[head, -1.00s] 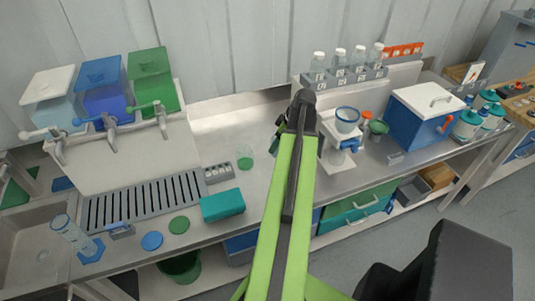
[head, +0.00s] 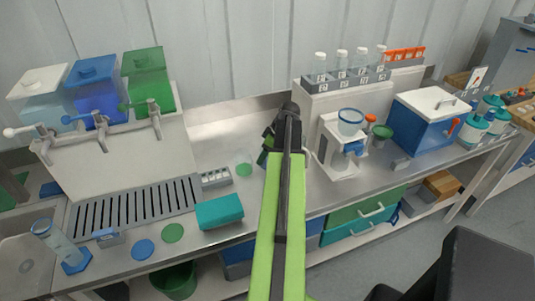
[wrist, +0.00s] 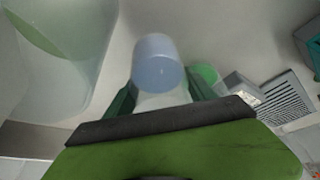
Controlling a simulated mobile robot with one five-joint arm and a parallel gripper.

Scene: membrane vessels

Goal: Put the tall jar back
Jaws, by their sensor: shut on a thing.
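My gripper (head: 268,150) is low over the middle of the bench, partly hidden by my own arm in the head view. In the wrist view its two dark green fingers (wrist: 160,95) are shut on a clear, bluish cylinder, the tall jar (wrist: 157,62). The arm hides the jar in the head view.
A large translucent form with green (wrist: 55,40) fills the wrist view's left side. A small grey rack (head: 215,177), a teal box (head: 219,211) and a drain grate (head: 135,208) lie to the left. A white stand (head: 338,160) with a blue funnel is close on the right.

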